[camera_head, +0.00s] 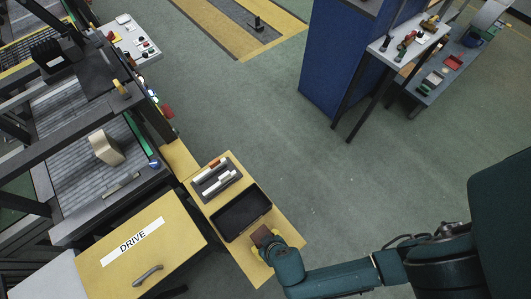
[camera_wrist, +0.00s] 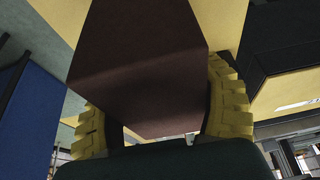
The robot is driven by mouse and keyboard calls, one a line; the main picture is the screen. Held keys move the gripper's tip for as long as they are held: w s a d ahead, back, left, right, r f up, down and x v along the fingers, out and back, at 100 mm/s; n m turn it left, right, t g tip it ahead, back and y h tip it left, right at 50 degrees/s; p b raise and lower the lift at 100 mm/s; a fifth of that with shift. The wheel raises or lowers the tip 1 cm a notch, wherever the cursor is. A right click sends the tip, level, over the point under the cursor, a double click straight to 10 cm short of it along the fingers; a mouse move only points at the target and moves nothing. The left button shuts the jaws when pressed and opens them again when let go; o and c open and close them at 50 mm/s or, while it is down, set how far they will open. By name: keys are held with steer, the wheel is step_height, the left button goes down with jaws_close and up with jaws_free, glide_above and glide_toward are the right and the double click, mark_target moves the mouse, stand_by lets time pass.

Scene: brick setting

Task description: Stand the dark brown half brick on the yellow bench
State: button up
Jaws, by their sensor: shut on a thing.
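The dark brown half brick (camera_head: 262,235) is between the yellow fingers of my gripper (camera_head: 268,247), over the front part of the yellow bench (camera_head: 250,266). In the wrist view the brick (camera_wrist: 140,75) fills the middle, and the ribbed yellow fingers of my gripper (camera_wrist: 162,115) press on its two sides. Yellow bench surface (camera_wrist: 290,95) shows beyond it in the wrist view. My gripper hides part of the brick in the head view. I cannot tell whether the brick touches the bench or is held just above it.
An empty black tray (camera_head: 230,233) lies on the bench beside the brick. Beyond it is a grey tray (camera_head: 198,187) with several light pieces and a reddish one. A yellow DRIVE cabinet (camera_head: 165,262) stands to the left. Green floor is open to the right.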

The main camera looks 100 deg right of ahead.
steer(key=shift+f, duration=0.85)
steer(key=shift+f, duration=0.1)
steer(key=o, duration=1.3)
steer(key=p+v, duration=0.1)
steer(key=v, duration=1.1)
steer(key=shift+a+p, duration=0.1)
steer(key=shift+p, duration=0.2)
